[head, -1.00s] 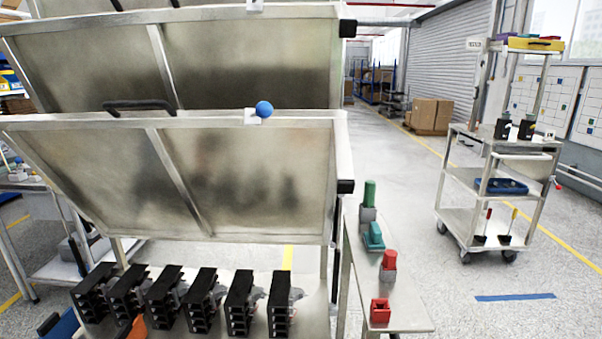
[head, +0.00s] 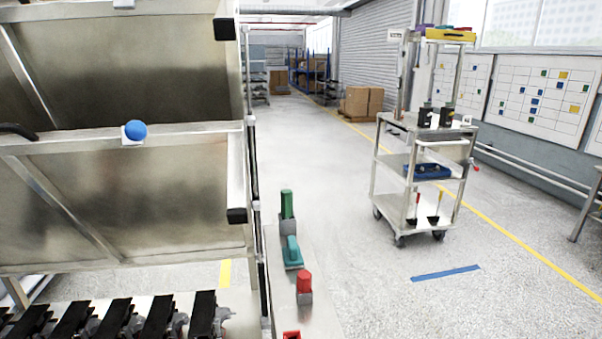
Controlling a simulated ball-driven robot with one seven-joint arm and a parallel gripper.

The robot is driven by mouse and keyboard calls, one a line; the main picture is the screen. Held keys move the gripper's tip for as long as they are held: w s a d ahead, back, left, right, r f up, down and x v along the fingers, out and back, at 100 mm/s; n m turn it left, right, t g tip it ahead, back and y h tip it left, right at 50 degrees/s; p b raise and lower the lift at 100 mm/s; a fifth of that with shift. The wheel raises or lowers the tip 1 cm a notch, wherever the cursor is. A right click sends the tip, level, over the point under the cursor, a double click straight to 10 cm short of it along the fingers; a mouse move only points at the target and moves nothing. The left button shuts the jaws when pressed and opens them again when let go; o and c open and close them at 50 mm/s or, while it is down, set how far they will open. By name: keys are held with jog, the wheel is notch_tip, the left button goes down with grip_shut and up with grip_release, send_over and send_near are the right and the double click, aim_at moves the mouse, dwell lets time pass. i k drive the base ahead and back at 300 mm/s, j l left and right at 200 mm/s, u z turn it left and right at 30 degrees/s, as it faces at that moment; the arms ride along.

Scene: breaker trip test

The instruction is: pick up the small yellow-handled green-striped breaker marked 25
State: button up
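No breaker with a readable 25 or a visible green stripe can be made out. On the bottom shelf of a metal cart (head: 385,188) stands a small black item with a yellow upright part (head: 439,206). Beside it on the left is a similar black item with a red upright part (head: 416,206). Two black block-shaped items stand on the cart's top deck, a left one (head: 425,117) and a right one (head: 447,116). They are too small to read. My gripper is not in view.
A metal rack with tilted panels (head: 150,205) fills the left, with a row of black modules (head: 160,317) below. A narrow ledge beside it holds green (head: 287,204), teal (head: 292,253) and red (head: 304,282) pieces. Open floor (head: 350,260) lies between ledge and cart.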

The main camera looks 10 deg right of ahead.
aim_at(445, 120)
jog(key=i+l+z, duration=0.1)
jog(key=i+l, duration=0.5)
jog(key=i+l+z, duration=0.1)
jog(key=i+l, duration=0.5)
jog(key=i+l+z, duration=0.1)
jog(key=i+l, duration=0.55)
jog(key=i+l+z, duration=0.1)
jog(key=i+l, duration=0.45)
jog(key=i+l+z, duration=0.1)
jog(key=i+l, duration=0.4)
jog(key=i, duration=0.3)
